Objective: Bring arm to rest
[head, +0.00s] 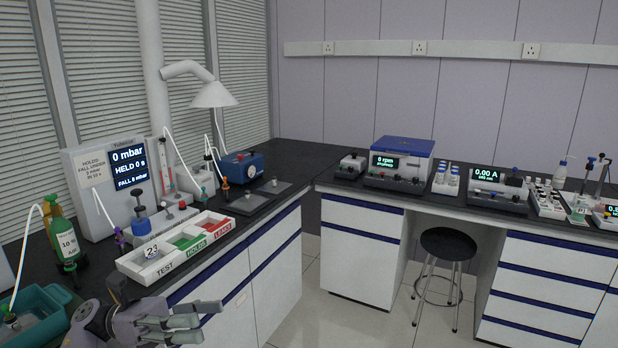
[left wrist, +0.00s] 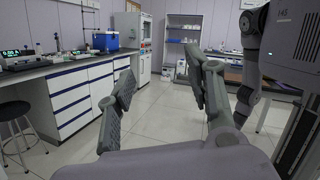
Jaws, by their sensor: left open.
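My left gripper (head: 188,329) is at the bottom left of the head view, in front of the left bench's front edge and just below the sorting tray. Its fingers point right and it holds nothing. In the left wrist view the gripper (left wrist: 165,95) has its two fingers well apart, with only open floor and distant furniture between them. My right gripper does not show in the head view. Part of my own arm and body shows at the right of the left wrist view.
The left bench holds a tray (head: 125,262) marked TEST, HOLDS and LEAKS, a pressure tester (head: 95,205) reading 0 mbar, a green bottle (head: 66,240) and a teal tub (head: 35,325). A black stool (head: 448,245) stands by the back bench. The floor (head: 330,325) between is clear.

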